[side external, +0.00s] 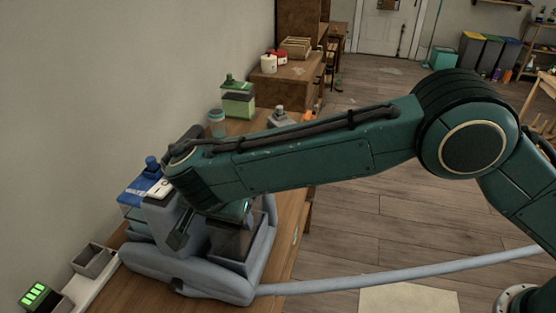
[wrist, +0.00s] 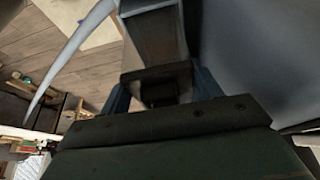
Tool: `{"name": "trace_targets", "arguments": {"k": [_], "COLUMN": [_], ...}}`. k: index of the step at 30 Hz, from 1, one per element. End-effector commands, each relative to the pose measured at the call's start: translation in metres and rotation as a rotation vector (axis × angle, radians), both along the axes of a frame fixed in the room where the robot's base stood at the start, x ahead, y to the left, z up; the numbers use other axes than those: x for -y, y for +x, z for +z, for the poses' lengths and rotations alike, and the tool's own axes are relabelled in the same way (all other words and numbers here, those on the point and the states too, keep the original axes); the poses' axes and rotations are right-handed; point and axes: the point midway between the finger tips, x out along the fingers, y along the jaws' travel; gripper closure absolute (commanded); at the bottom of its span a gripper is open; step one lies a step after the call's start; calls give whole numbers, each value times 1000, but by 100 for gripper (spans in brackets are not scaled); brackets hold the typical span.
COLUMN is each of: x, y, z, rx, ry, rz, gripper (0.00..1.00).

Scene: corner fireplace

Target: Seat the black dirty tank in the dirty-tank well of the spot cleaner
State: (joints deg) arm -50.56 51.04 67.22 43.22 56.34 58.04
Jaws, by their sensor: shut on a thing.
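The spot cleaner (side external: 190,280) is a blue-grey machine on the wooden bench in the side view. The dark, smoky dirty tank (side external: 230,242) is at its right side, low against the body and under my arm. It appears upright, within or just over the well; its bottom edge and the well floor are hidden, so I cannot tell whether it is seated. In the wrist view my gripper (wrist: 160,92) is shut on the tank's dark top part, with a blue-grey finger on each side. The tank (wrist: 155,38) extends away beyond the fingers. My arm mostly hides the gripper in the side view.
A clear tank with a blue cap (side external: 152,163) stands at the cleaner's left. A grey hose (side external: 400,270) runs right from its base. A small grey bin (side external: 93,260) and a green-lit charger (side external: 35,295) are at front left. A green-capped container (side external: 238,98) stands behind.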

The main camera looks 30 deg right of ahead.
Motion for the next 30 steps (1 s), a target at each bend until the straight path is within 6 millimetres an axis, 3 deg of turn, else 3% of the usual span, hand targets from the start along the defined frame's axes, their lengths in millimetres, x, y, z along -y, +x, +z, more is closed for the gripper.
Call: {"name": "trace_targets", "arguments": {"k": [13,14,17,30], "x": [0,0,0,-1], "y": [0,0,0,0], "z": [-4,-4,-4,0], "rx": [1,0,1,1], "ry": [0,-1,-1,1], "rz": [0,1,0,0], "gripper": [74,33,15,15]}}
